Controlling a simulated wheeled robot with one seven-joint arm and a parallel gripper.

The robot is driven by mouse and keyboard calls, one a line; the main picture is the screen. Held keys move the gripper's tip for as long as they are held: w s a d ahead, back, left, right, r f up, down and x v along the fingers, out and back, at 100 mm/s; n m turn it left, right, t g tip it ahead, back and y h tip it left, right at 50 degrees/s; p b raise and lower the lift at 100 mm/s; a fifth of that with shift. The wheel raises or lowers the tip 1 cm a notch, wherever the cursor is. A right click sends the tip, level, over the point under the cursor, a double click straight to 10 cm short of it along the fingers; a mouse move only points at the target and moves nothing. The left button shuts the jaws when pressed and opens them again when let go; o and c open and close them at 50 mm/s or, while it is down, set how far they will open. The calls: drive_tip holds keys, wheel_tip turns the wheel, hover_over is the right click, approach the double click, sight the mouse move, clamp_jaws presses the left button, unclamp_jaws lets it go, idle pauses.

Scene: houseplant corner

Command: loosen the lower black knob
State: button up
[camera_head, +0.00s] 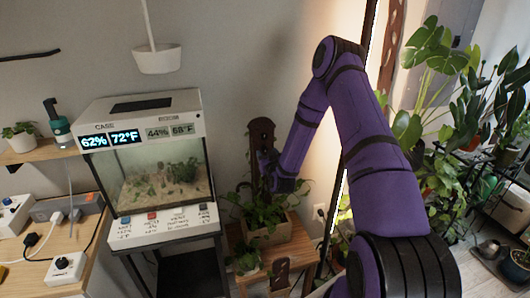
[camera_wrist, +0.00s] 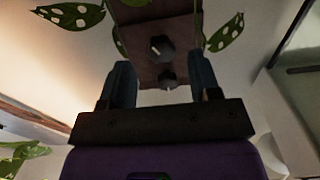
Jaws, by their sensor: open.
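Two black knobs show on the dark brown upright board (camera_wrist: 140,15) in the wrist view. One knob (camera_wrist: 161,47) with a pale mark lies just beyond the fingertips. The other knob (camera_wrist: 168,78) appears between the fingers, closer to the palm in the picture. I cannot tell for sure from this view which is the lower one. My gripper (camera_wrist: 160,62) is open, with one dark finger on each side and no visible contact with either knob. In the head view, my gripper (camera_head: 266,172) is in front of the board (camera_head: 262,134), and hides its lower part.
A leafy plant in a wooden planter (camera_head: 270,230) stands below my gripper. A lit terrarium (camera_head: 150,165) stands to the left. Perforated leaves (camera_wrist: 75,14) hang beside the board in the wrist view. Large plants (camera_head: 430,120) fill the right side.

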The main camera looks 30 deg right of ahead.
sight(263, 148)
drive_tip(key=shift+x, duration=1.45)
drive_tip(key=c, duration=0.9)
